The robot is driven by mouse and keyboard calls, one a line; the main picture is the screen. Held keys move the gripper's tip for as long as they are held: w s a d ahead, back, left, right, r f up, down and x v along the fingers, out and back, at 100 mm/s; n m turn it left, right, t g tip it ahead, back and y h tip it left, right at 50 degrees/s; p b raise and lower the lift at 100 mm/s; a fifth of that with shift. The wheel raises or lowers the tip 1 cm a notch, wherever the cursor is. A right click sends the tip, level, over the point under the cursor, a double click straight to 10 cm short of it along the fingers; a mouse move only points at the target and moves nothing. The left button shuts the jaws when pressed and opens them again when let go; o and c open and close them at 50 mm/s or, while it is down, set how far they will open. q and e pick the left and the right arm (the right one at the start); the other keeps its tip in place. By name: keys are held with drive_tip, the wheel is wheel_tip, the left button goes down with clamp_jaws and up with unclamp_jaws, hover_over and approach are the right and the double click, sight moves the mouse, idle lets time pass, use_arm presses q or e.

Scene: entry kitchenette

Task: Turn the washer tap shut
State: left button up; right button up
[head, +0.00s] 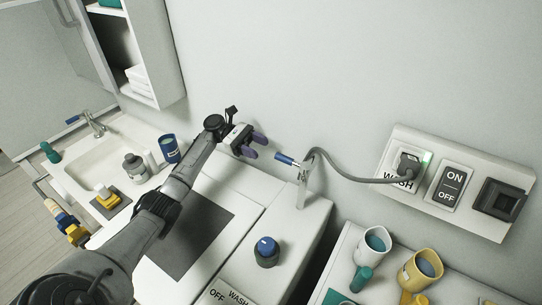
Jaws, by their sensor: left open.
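The washer tap appears to be the small tap with a blue lever handle (286,160), on the wall above the back of a white cabinet-like unit. Its handle points left, and a pale upright piece (303,186) with small unreadable marks hangs below its right end. My left gripper (256,146) has purple fingers, open with a gap between them and nothing held. It is just left of the blue handle, seemingly apart from it; depth is hard to judge. My right gripper is out of view.
A blue-topped knob (267,248) stands on the white unit near OFF and WASH labels. A grey cable (345,172) runs from beside the tap to a plug (408,166) in the wall panel. Cups (372,245) stand lower right; a sink (100,165) with items is left.

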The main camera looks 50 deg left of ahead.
use_arm(q)
drive_tip(key=b+v, duration=0.1)
drive_tip(key=v, duration=0.3)
drive_tip(key=shift+s+a, duration=0.1)
drive_tip(key=shift+a, duration=0.15)
idle(0.5)
